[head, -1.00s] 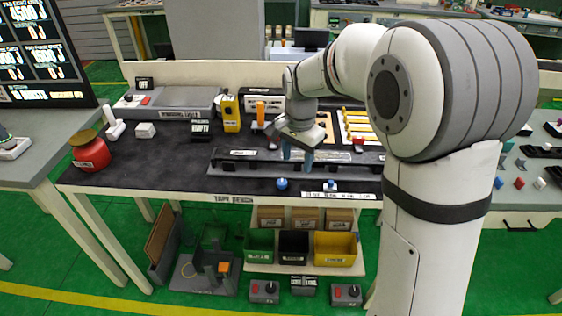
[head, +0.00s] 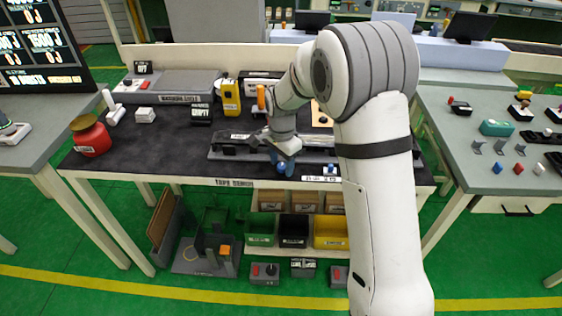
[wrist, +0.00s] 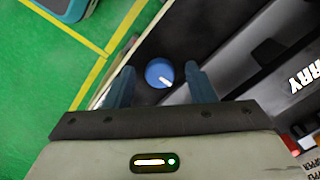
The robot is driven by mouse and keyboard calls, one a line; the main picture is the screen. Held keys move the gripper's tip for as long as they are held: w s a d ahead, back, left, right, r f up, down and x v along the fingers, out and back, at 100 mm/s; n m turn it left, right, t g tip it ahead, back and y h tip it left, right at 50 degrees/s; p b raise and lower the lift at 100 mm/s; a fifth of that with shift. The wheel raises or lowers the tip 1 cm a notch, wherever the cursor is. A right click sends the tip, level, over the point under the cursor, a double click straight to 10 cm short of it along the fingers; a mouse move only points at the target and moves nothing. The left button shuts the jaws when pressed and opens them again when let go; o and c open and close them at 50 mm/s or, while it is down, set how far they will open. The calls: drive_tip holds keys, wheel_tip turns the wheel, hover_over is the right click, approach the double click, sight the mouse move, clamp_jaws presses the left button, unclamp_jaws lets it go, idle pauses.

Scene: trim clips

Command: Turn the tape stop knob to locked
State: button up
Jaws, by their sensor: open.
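A round blue knob (wrist: 159,73) with a white pointer mark sits near the front edge of the dark bench top. In the wrist view it lies between the two blue fingers of my gripper (wrist: 160,68), with a gap on each side. The pointer slants toward the lower right of that view. My gripper (head: 284,158) is open and empty, pointing down over the bench's front edge in the head view.
A long grey rail (head: 233,153) lies just behind the gripper. A red jar (head: 91,137) and a yellow device (head: 231,96) stand farther left.

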drive_tip(key=shift+c, duration=0.5)
drive_tip(key=c, duration=0.9)
